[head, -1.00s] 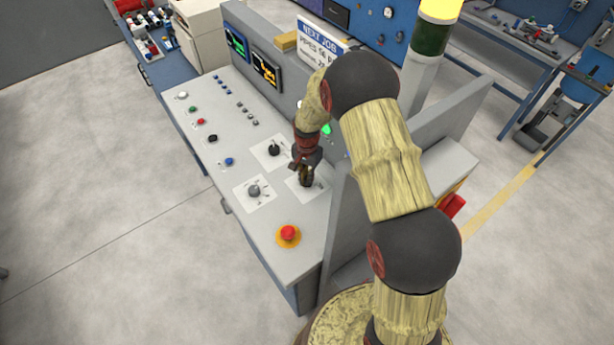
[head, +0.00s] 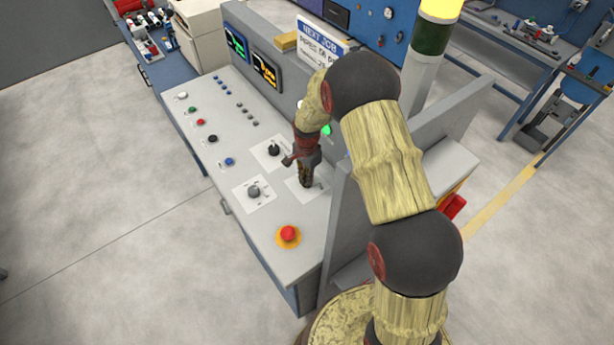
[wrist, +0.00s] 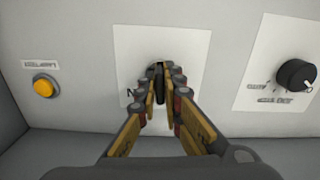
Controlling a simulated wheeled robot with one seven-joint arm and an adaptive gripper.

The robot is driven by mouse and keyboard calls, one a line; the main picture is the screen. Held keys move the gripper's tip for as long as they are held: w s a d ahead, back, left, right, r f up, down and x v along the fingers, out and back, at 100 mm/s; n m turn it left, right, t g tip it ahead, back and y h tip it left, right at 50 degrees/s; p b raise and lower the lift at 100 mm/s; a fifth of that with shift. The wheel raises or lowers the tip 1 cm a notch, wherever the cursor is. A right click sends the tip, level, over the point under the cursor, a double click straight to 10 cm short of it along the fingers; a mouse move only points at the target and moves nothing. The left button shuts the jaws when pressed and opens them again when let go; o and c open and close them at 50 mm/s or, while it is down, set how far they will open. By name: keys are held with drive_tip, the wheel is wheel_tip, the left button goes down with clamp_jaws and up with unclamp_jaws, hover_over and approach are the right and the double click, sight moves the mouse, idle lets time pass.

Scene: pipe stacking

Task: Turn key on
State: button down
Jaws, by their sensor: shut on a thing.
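The key (wrist: 159,72) is dark and stands up from a white label plate (wrist: 135,45) in the wrist view. My gripper (wrist: 160,80) is shut on it, one fingertip on each side. The fingers hide most of the key and the plate's lower middle, so I cannot read its position marks or tell which setting it points to. In the head view my gripper (head: 306,183) points down onto a white plate (head: 319,184) near the right side of the console's sloping top. The key itself is hidden there by my gripper.
The grey console (head: 270,215) carries a red emergency button (head: 288,233), a grey knob (head: 254,191) and a black knob (head: 273,150) near my gripper. The wrist view shows an orange button (wrist: 43,88) left and a black knob (wrist: 295,75) right. A grey side wall (head: 342,205) stands close right.

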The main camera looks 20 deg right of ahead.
drive_tip(key=m, duration=0.3)
drive_tip(key=shift+m, duration=0.8)
drive_tip(key=shift+m+b, duration=0.3)
drive_tip(key=shift+m, duration=0.8)
drive_tip(key=m, duration=0.3)
drive_tip(key=c, duration=1.8)
unclamp_jaws()
drive_tip(key=shift+o, duration=0.2)
